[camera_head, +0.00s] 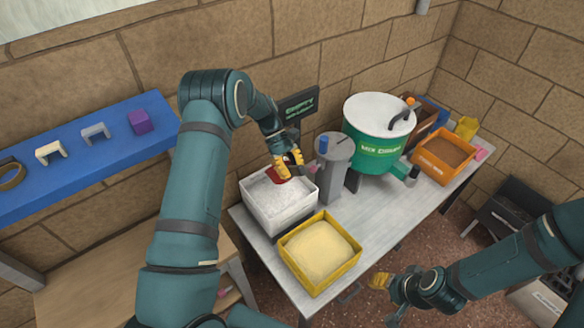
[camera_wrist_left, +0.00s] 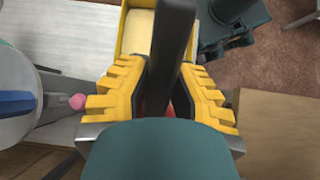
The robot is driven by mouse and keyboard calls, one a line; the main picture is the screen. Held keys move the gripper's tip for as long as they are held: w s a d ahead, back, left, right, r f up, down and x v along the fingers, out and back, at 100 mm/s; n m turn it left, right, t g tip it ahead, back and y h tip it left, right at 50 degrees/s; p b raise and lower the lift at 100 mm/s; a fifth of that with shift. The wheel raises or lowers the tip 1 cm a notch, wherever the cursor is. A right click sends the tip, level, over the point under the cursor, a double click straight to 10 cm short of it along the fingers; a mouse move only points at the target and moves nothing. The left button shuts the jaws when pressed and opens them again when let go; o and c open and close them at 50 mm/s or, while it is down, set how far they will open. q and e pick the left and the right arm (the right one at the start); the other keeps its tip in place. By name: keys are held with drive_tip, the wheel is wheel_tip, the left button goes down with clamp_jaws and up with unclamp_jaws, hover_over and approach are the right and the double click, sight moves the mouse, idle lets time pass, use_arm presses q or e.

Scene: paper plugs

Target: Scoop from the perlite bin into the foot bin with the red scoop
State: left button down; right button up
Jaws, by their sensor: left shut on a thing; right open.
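My left gripper (camera_head: 286,166) is shut on the dark handle (camera_wrist_left: 172,45) of the red scoop (camera_head: 275,176). The scoop is over the back part of a white bin (camera_head: 283,229) with white, grainy fill, which looks like the perlite bin. The gripper hides part of the scoop, and I cannot tell whether it touches the fill or carries any. In the left wrist view only a sliver of red shows between the yellow fingers. No bin is readably marked as the foot bin. My right gripper (camera_head: 379,281) is open and empty off the table's front edge.
A yellow bin (camera_head: 291,272) with pale fill stands in front of the white bin. A grey post with a blue cap (camera_head: 335,155), a green lidded drum (camera_head: 376,155) and an orange bin (camera_head: 429,168) stand to the right. The table (camera_head: 385,218) is bare at its middle front.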

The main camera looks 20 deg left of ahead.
use_arm(q)
wheel_tip(320, 180, down, 13)
drive_tip(key=y+b, duration=0.1)
drive_tip(key=t+y+b, duration=0.1)
drive_tip(key=shift+w+a+r+t+y, duration=0.1)
drive_tip(key=shift+a+t+y, duration=0.05)
drive_tip(key=shift+t+y, duration=0.2)
drive_tip(key=shift+w+a, duration=0.2)
drive_tip(key=shift+a, duration=0.05)
drive_tip(key=p, duration=0.3)
approach(295, 205)
drive_tip(key=shift+s+d+r, duration=0.1)
drive_tip(key=shift+d+r, duration=0.1)
drive_tip(key=shift+r, duration=0.25)
drive_tip(key=shift+d+r, duration=0.2)
drive_tip(key=shift+r, duration=0.25)
drive_tip(key=shift+s+d+t+y+p, duration=0.4)
drive_tip(key=shift+d+t+y, duration=0.25)
drive_tip(key=shift+y, duration=0.45)
drive_tip(key=shift+s+d+t+y+p, duration=0.35)
drive_tip(key=shift+d+t+y, duration=0.25)
drive_tip(key=shift+y, duration=0.45)
